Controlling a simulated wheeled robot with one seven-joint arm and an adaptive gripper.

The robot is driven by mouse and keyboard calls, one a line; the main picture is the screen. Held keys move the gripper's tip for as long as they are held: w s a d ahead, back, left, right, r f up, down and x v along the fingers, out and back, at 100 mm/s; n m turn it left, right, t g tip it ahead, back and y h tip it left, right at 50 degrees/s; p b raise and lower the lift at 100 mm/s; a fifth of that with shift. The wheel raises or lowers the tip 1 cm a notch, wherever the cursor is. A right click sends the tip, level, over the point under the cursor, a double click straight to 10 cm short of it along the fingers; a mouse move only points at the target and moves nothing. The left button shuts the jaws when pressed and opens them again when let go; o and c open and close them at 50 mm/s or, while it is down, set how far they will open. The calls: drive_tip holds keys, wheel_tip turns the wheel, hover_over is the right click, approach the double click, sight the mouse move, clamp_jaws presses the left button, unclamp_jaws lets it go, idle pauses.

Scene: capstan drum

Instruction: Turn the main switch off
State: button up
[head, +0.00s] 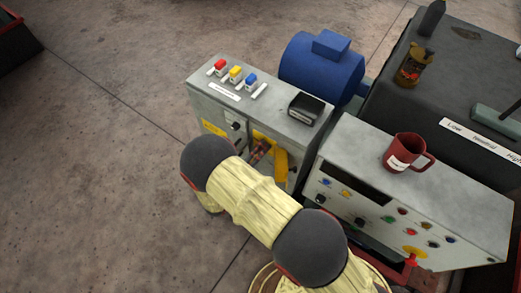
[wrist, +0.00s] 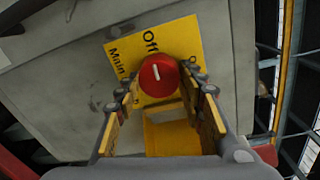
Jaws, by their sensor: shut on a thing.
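The main switch is a round red knob (wrist: 157,75) with a short white mark, on a yellow plate (wrist: 186,34) that reads "Off" and "Main". The white mark lies roughly upright in the wrist view, on the side toward "Off". My gripper (wrist: 160,86) has one yellow-padded finger on each side of the knob and is shut on it. The right finger covers part of the plate's lettering. In the head view my arm crosses in front of the machine, and I cannot make out the knob there.
A grey cabinet (head: 255,110) carries red, yellow and blue buttons and a black box (head: 306,108). A red mug (head: 405,152) stands on the control console (head: 460,210) to the right. A blue motor (head: 318,70) sits behind.

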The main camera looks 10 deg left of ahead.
drive_tip(key=shift+n, duration=0.4)
drive_tip(key=o, duration=1.2)
drive_tip(key=v, duration=1.2)
drive_tip(key=shift+a, duration=0.15)
